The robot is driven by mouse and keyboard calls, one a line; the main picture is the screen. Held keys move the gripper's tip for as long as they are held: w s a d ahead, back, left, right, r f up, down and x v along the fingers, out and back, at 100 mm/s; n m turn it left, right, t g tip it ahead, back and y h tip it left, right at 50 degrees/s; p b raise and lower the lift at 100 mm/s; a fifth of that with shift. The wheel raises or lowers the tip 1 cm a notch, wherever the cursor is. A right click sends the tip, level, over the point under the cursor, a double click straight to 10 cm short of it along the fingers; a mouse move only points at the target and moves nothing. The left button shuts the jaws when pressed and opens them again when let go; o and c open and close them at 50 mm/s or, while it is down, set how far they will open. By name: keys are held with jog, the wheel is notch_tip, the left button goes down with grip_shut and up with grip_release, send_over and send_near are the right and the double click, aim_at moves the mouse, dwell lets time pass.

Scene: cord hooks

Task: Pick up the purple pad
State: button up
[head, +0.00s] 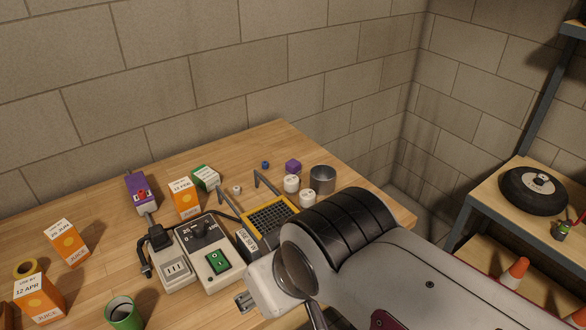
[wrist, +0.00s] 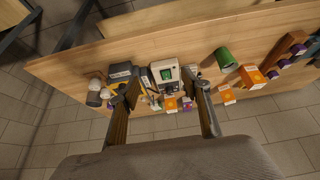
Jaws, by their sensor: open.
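A small purple block (head: 293,166), which may be the pad, sits on the wooden table near the back right, behind two white round pieces. I cannot tell for certain which is the pad. In the wrist view, my gripper (wrist: 166,88) is open, its two fingers apart with nothing held. It is above the table, with the white device and small items seen between and beyond the fingers.
A grey can (head: 322,179), yellow-framed grid (head: 270,217), white switch box (head: 207,248) and several juice cartons (head: 68,243) crowd the table. A green cup (head: 123,313) stands in front. Bare wood (head: 252,145) lies along the back, below the block wall.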

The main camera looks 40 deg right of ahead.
jog(key=w+d+r+t+h, duration=0.3)
jog(key=w+d, duration=1.1)
jog(key=w, duration=0.1)
jog(key=w+d+r+t+h, duration=0.2)
jog(key=w+d+r+t, duration=0.15)
jog(key=w+d, duration=1.1)
jog(key=w+d+f+n+t+y, duration=0.1)
jog(key=w+d+f+y, duration=0.15)
jog(key=d+f, duration=0.35)
jog(key=w+d+f+n+y, duration=0.1)
jog(key=w+d+f+y, duration=0.1)
jog(key=w+d+f, duration=0.45)
jog(key=y, duration=0.3)
send_near(293, 168)
jog(key=d, duration=0.1)
jog(key=s+d+r, duration=0.1)
jog(key=d, duration=0.1)
jog(key=shift+s+d+r, duration=0.2)
jog(key=shift+s+r, duration=0.1)
jog(key=shift+r, duration=0.1)
jog(key=shift+w, duration=0.1)
jog(key=shift+x, duration=3.35)
